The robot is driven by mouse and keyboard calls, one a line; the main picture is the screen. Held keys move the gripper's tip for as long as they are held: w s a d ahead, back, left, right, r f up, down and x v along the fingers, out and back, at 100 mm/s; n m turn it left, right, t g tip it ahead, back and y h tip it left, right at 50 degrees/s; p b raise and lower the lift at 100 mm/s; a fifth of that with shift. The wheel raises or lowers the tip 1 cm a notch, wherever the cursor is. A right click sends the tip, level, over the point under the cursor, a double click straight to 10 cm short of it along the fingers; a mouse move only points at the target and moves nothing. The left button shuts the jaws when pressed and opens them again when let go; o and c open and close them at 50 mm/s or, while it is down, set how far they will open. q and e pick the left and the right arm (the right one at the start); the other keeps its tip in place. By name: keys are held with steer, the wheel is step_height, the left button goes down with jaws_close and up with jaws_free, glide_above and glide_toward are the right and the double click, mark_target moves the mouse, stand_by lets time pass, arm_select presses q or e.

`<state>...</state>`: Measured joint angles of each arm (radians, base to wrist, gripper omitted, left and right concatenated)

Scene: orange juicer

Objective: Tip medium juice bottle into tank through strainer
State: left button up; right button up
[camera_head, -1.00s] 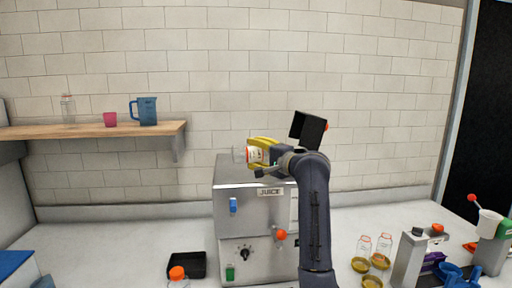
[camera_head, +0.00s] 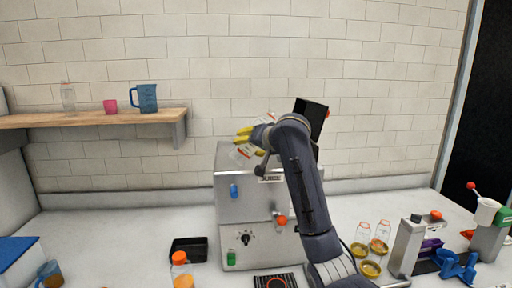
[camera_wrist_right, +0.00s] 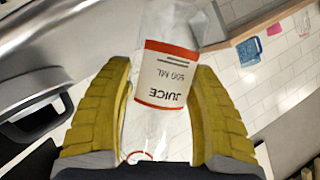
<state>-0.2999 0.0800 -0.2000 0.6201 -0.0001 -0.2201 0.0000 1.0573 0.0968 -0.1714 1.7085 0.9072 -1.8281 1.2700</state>
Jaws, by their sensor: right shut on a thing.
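My right gripper (camera_head: 243,143) is shut on a clear juice bottle (camera_head: 241,152) and holds it tilted above the top of the steel juice machine (camera_head: 242,208). In the right wrist view, the bottle's red-edged label (camera_wrist_right: 166,76) reads JUICE 500 ML upside down between the two yellow fingers (camera_wrist_right: 163,78). The bottle looks clear, and I see no liquid in it. The tank opening and strainer cannot be made out in the head view; a steel rim (camera_wrist_right: 55,55) shows at the left of the wrist view. My left gripper is out of view.
A black panel (camera_head: 311,115) stands behind my right arm. A black tray (camera_head: 188,249) and an orange-capped bottle (camera_head: 180,262) are left of the machine. A shelf (camera_head: 100,121) holds cups.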

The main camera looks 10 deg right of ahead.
steer(key=shift+w+d+r+n+h, duration=0.1)
steer(key=shift+d+r+n+h, duration=0.25)
steer(key=shift+r+n+h, duration=0.2)
steer(key=shift+w+d+r+n+h, duration=0.1)
steer(key=shift+d+r+n+h, duration=0.25)
steer(key=shift+r+n+h, duration=0.25)
steer(key=shift+c, duration=0.4)
steer(key=shift+d+r+n+h, duration=0.25)
steer(key=shift+r+n+h, duration=0.3)
steer(key=shift+r+n, duration=0.5)
